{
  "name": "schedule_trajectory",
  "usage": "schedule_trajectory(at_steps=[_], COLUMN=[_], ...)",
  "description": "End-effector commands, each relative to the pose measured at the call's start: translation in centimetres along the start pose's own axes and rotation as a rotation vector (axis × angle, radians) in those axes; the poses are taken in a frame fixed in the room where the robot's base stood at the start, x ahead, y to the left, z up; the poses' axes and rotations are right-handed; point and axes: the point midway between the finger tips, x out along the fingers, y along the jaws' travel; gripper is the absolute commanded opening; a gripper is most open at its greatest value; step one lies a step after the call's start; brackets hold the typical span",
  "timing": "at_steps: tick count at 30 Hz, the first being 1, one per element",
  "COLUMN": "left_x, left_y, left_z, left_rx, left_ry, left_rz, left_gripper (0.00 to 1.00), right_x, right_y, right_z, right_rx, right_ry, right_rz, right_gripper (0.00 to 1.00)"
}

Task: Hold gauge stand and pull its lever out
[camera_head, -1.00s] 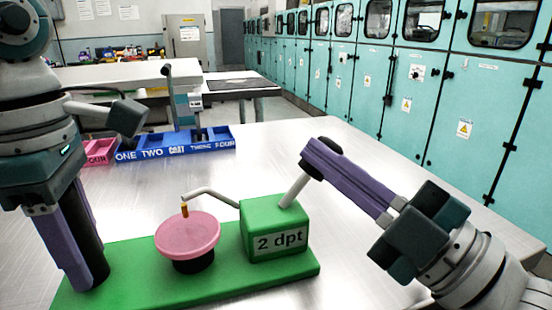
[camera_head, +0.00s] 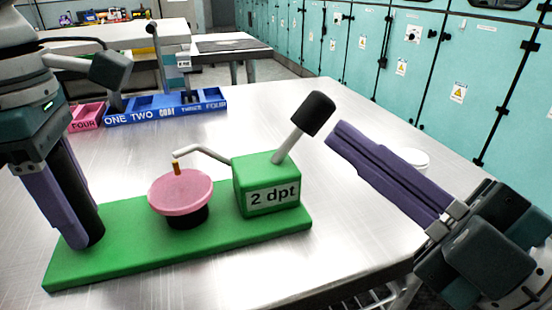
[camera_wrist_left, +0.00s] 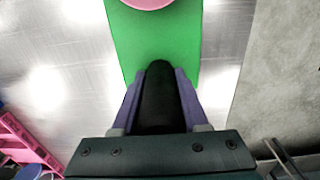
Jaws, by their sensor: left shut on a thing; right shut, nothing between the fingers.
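The gauge stand is a green base (camera_head: 130,255) with a green box (camera_head: 268,182) labelled "2 dpt", a pink disc (camera_head: 181,192) on a black foot, and a bent grey pipe ending in a brass tip above the disc. Its lever (camera_head: 313,115), a grey rod with a black knob, tilts up to the right from the box. My left gripper (camera_head: 82,240) is shut on a black upright post (camera_wrist_left: 158,100) at the base's left end; the left wrist view shows the post between its fingers. My right gripper (camera_head: 335,135) is shut and empty, just right of the knob and apart from it.
A blue tray (camera_head: 165,117) with numbered compartments and a pink bin (camera_head: 86,117) stand at the back left of the metal table. A white round object (camera_head: 412,158) is partly hidden behind my right gripper. Teal cabinets line the back right.

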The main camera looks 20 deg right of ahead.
Motion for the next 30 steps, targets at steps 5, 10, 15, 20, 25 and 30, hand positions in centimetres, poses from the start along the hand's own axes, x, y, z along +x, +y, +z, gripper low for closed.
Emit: schedule_trajectory(at_steps=[5,10,15,20,25,30], left_x=[0.0,0.0,0.0,0.0,0.0,0.0], left_y=[0.0,0.0,0.0,0.0,0.0,0.0], left_z=[0.0,0.0,0.0,0.0,0.0,0.0], left_rx=[0.000,0.000,0.000,0.000,0.000,0.000], left_ry=[0.001,0.001,0.001,0.001,0.001,0.000], left_rz=[0.000,-0.001,-0.001,0.000,0.000,0.000], left_gripper=[0.00,0.00,0.00,0.00,0.63,0.79], right_x=[-2.3,-2.9,-2.9,-2.9,-2.9,-2.9], right_y=[-0.1,-0.1,-0.1,-0.1,-0.1,-0.1], right_z=[0.0,0.0,0.0,0.0,0.0,0.0], right_rx=[0.000,-0.001,-0.001,-0.001,-0.001,-0.001], right_ry=[-0.001,0.001,0.001,0.001,0.001,0.001], right_rz=[-0.002,0.000,0.001,0.000,0.001,0.001], right_gripper=[0.00,0.00,0.00,0.00,0.00,0.00])
